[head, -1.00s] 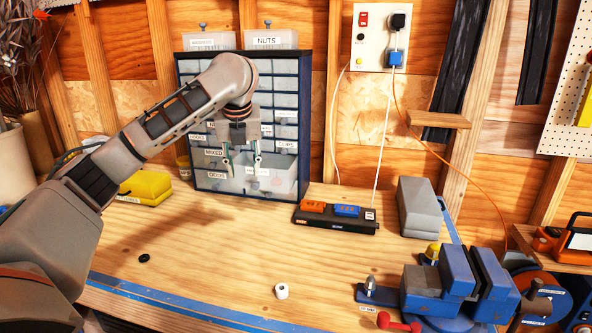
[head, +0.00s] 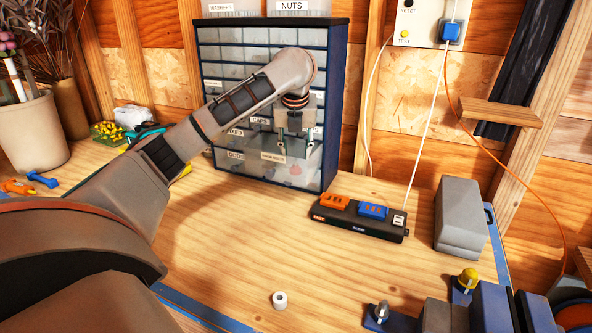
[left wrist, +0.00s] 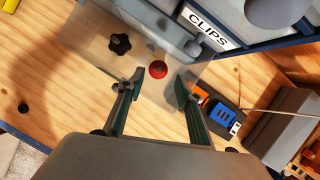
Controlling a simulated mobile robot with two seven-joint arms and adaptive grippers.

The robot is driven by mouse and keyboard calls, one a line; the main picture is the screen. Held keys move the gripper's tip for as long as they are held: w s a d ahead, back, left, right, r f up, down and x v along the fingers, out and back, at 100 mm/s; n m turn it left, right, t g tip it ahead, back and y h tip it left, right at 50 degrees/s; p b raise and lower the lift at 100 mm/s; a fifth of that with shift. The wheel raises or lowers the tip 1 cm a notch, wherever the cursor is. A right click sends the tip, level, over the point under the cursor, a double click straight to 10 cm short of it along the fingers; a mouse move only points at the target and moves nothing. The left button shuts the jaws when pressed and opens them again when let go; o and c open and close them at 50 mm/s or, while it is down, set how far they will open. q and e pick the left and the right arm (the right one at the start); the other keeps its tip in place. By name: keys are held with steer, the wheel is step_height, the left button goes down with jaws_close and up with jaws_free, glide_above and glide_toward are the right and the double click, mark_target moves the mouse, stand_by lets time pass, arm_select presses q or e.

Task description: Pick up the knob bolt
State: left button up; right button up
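In the left wrist view, a black star-shaped knob (left wrist: 120,43) and a red round-headed piece (left wrist: 158,69) lie in a clear drawer (left wrist: 90,38). I cannot tell for certain which is the knob bolt; both shafts are hidden. The red piece also shows faintly in the head view (head: 295,169), through the clear bottom drawer of the blue cabinet. My left gripper (left wrist: 160,86) is open and empty above the drawer, pointing down, with the red piece just beyond the gap between its fingertips. The black knob is off to the left of the fingers. My right gripper is not in view.
The blue drawer cabinet (head: 342,100) stands right behind the gripper. A black power strip (head: 355,224) and a grey block (head: 460,215) lie to the right. A vise (head: 450,315) is at bottom right.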

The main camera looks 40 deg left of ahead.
arm_select(q)
steer(key=shift+x, duration=3)
steer(key=shift+a+r, duration=0.1)
steer(key=shift+a, duration=0.1)
steer(key=c, duration=0.8)
